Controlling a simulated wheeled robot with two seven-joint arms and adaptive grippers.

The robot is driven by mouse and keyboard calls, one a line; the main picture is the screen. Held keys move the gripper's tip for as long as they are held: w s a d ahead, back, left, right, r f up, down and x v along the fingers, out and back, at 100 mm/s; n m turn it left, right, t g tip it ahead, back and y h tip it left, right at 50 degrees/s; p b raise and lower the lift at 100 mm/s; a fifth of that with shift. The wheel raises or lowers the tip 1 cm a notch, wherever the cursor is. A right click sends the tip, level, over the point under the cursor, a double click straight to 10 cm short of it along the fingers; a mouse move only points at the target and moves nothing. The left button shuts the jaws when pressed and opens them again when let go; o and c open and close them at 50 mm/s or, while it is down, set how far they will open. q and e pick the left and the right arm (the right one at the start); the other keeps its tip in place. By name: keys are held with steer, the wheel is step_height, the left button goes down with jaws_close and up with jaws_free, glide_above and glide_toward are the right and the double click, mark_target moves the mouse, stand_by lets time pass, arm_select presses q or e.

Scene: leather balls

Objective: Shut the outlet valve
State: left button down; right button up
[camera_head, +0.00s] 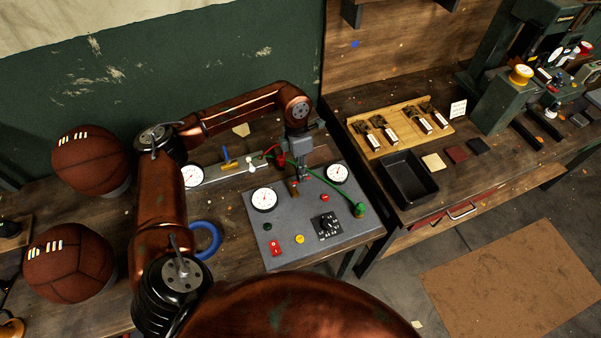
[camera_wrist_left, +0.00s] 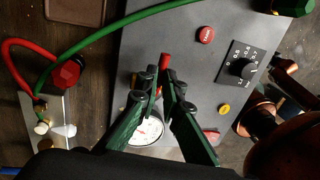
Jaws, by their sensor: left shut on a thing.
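My left gripper (camera_head: 299,181) reaches down over the grey control panel (camera_head: 315,235), between two white dial gauges. In the left wrist view its green fingers (camera_wrist_left: 161,80) are closed on a small red handle (camera_wrist_left: 163,62) that stands on the panel. The fingers hide most of this handle, and no label on it can be read, so I cannot confirm that it is the outlet valve. A red fitting (camera_wrist_left: 67,73) with a red hose lies left of the fingers in that view. A green fitting (camera_head: 359,210) sits at the panel's right edge with a green hose. My right gripper is out of view.
The panel carries a red button (camera_head: 325,198), a black dial (camera_head: 328,226), a yellow button (camera_head: 299,239) and a red switch (camera_head: 275,248). A blue ring (camera_head: 205,241) lies left. Two leather balls (camera_head: 90,160) stand at the far left. A black tray (camera_head: 408,179) is on the right bench.

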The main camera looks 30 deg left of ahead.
arm_select(q)
steer(key=shift+s+f, duration=0.1)
steer(key=shift+f, duration=0.15)
steer(key=c, duration=2.1)
jaws_free()
steer(key=shift+o, duration=0.3)
steer(key=shift+r, duration=0.15)
steer(key=shift+r, duration=0.1)
step_height(320, 180, up, 12)
steer(key=w+a, duration=0.1)
steer(key=shift+w+a+f, duration=0.2)
steer(key=shift+w+a, duration=0.15)
steer(key=shift+w, duration=0.05)
